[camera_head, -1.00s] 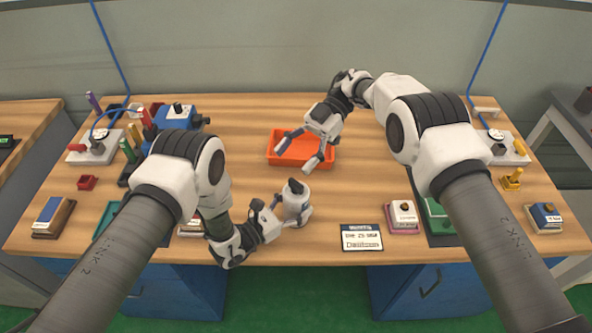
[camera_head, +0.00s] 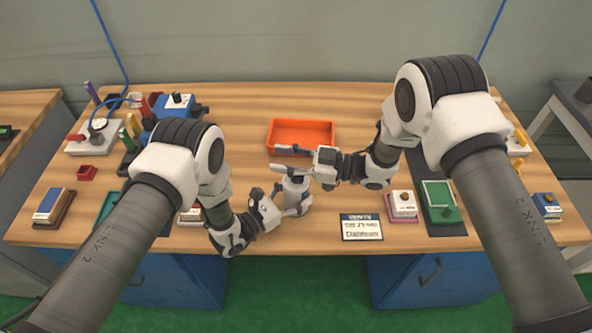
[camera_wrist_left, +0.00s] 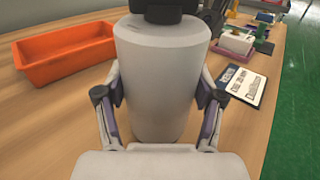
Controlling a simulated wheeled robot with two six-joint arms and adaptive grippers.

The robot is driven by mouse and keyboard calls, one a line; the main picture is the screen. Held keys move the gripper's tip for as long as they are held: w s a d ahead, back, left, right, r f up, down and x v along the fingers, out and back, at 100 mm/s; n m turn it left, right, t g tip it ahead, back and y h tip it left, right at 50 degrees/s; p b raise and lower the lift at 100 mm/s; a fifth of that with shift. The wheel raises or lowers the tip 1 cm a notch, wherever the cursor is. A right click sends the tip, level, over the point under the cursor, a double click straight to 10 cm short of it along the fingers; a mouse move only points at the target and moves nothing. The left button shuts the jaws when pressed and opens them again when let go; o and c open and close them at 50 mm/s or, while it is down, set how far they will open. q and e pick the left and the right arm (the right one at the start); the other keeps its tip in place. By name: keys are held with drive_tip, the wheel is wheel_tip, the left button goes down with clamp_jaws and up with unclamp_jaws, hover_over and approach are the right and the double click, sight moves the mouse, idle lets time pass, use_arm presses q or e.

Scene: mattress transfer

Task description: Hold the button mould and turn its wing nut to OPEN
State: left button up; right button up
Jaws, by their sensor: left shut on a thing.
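The button mould (camera_head: 297,196) is a pale grey upright cylinder near the front middle of the table. My left gripper (camera_head: 287,206) is shut on its side. In the left wrist view the mould (camera_wrist_left: 155,70) stands between the two fingers, with a dark part on top at the frame's upper edge. My right gripper (camera_head: 286,160) reaches in from the right at the mould's top, its fingers apart, one behind the other. The wing nut is mostly hidden there, and I cannot tell whether the fingers touch it. No OPEN mark is readable.
An orange tray (camera_head: 301,123) lies behind the mould, empty. A printed card (camera_head: 361,227) lies to the right, near the front edge. A pink-based block (camera_head: 402,205) and a green device (camera_head: 440,201) stand further right. Several tools and a blue device (camera_head: 177,104) crowd the left back.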

drive_tip(key=s+d+f+m+t+h, duration=0.2)
drive_tip(key=s+d+m+t+h, duration=0.4)
drive_tip(key=s+d+m+h, duration=0.4)
drive_tip(key=shift+n+y, duration=0.7)
drive_tip(key=shift+y, duration=0.2)
drive_tip(key=w+a, duration=0.2)
drive_tip(key=w, duration=0.1)
drive_tip(key=w+a+f, duration=0.1)
drive_tip(key=w+a, duration=0.1)
drive_tip(key=w, duration=0.1)
drive_tip(key=w+a+f, duration=0.1)
drive_tip(key=w+a, duration=0.2)
drive_tip(key=shift+w+f, duration=0.25)
drive_tip(key=shift+w, duration=0.1)
clamp_jaws()
